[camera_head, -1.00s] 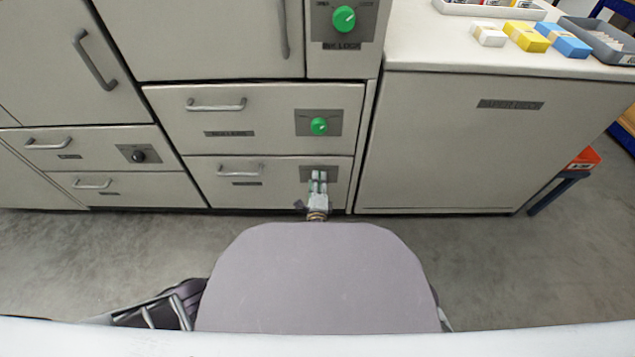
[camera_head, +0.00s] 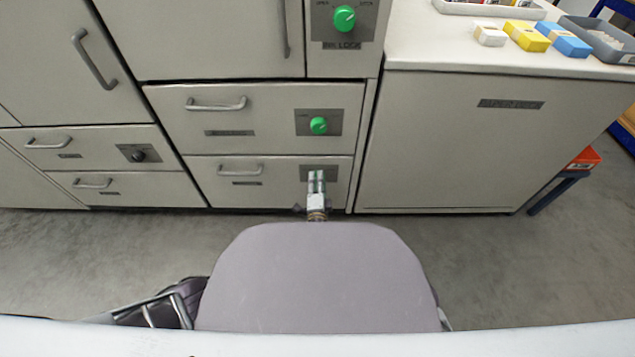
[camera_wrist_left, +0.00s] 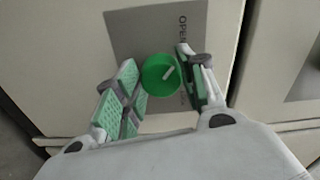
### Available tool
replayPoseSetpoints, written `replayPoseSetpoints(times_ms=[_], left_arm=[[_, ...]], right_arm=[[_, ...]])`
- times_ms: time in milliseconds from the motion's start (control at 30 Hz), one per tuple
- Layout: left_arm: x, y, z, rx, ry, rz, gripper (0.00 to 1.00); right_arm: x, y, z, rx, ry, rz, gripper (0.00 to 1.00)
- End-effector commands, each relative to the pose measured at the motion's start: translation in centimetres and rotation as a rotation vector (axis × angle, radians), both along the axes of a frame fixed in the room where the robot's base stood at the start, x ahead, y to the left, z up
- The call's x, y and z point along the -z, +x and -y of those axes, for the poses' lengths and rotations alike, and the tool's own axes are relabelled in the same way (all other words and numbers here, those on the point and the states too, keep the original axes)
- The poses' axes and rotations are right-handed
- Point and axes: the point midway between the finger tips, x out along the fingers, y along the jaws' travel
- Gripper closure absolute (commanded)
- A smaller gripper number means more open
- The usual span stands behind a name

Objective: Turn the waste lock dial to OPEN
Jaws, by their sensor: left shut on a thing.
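My left gripper (camera_head: 316,177) is at the lower drawer's lock plate (camera_head: 334,170) in the head view and hides the dial there. In the left wrist view the green dial (camera_wrist_left: 160,74) sits between the green-padded fingers of my left gripper (camera_wrist_left: 161,84), on a grey plate (camera_wrist_left: 140,28). The fingers are shut on the dial. The dial's pale mark slants toward the upper right of that view. The word OPEN (camera_wrist_left: 182,28) reads along the plate's edge; lettering beside the right finger is partly hidden. My right gripper is not in view.
Above is another drawer with a green dial (camera_head: 319,125); a larger green dial (camera_head: 344,18) is higher up. A black dial (camera_head: 138,156) is on the left drawers. Handles (camera_head: 240,169) stick out. A counter (camera_head: 480,55) at right holds boxes and trays. Grey floor (camera_head: 510,260) is clear.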

Motion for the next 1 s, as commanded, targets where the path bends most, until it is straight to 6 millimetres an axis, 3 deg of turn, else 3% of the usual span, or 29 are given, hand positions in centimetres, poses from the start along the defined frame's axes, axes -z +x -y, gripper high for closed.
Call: replayPoseSetpoints(times_ms=[200, 233, 400, 1000], left_arm=[[0.12, 0.0, -0.16, -0.003, -0.001, -0.003, 0.84], [0.11, 0.0, -0.16, -0.003, -0.001, -0.003, 0.57], [0.08, 0.0, -0.12, -0.002, 0.0, -0.001, 0.39], [-0.62, 0.01, -0.03, -0.001, 0.0, -0.001, 0.39]], right_arm=[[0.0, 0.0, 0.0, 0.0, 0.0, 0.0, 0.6], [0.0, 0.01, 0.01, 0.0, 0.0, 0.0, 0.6], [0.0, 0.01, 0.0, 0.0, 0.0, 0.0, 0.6], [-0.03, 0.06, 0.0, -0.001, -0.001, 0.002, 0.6]])
